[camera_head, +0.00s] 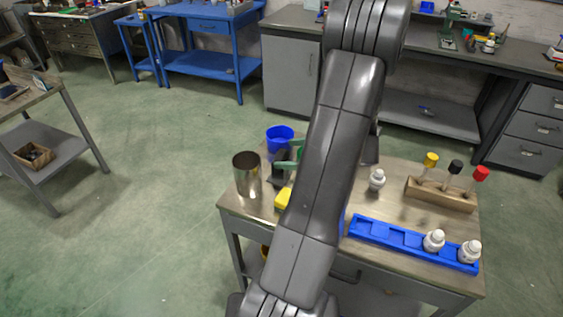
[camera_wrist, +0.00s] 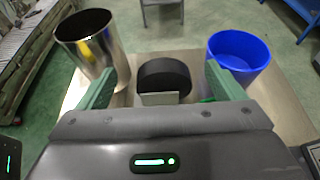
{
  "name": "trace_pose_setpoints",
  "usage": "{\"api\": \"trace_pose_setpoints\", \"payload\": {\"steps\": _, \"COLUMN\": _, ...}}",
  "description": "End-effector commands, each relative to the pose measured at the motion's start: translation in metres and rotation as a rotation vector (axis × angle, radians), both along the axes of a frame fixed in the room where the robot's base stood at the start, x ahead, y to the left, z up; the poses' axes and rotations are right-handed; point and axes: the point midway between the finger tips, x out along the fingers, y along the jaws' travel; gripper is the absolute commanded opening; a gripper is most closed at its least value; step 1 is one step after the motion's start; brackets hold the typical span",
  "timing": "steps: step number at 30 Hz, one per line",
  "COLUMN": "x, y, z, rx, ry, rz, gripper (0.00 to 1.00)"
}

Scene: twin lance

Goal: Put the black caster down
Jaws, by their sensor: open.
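The black caster (camera_wrist: 163,76) stands between the spread green fingers of my gripper (camera_wrist: 162,88) in the wrist view, with a gap on each side. A small pale grey plate (camera_wrist: 158,99) shows at its near side. In the head view the dark caster (camera_head: 279,166) is at the left back of the workbench, beside the green fingers of my gripper (camera_head: 290,162). My gripper is open. My arm hides part of the bench there.
A metal cup (camera_head: 247,175) stands left of the caster and a blue cup (camera_head: 280,138) behind it. A yellow object (camera_head: 283,199) lies nearer. Right are a white bottle (camera_head: 377,180), a blue tray (camera_head: 400,240) with white bottles, and a wooden rack (camera_head: 440,195) with capped tubes.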

Motion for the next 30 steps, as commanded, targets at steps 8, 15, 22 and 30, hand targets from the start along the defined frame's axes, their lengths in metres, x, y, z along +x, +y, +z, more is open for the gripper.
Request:
{"api": "trace_pose_setpoints", "payload": {"steps": 8, "x": 0.009, "y": 0.020, "z": -0.011, "rx": 0.001, "ry": 0.003, "rz": 0.003, "gripper": 0.89}}
{"api": "trace_pose_setpoints", "payload": {"steps": 15, "x": 0.020, "y": 0.044, "z": -0.024, "rx": 0.000, "ry": 0.001, "rz": 0.000, "gripper": 0.89}}
{"api": "trace_pose_setpoints", "payload": {"steps": 22, "x": 0.021, "y": 0.044, "z": -0.024, "rx": 0.000, "ry": 0.000, "rz": -0.001, "gripper": 0.81}}
{"api": "trace_pose_setpoints", "payload": {"steps": 30, "x": 0.021, "y": 0.043, "z": -0.024, "rx": 0.000, "ry": 0.000, "rz": -0.001, "gripper": 0.29}}
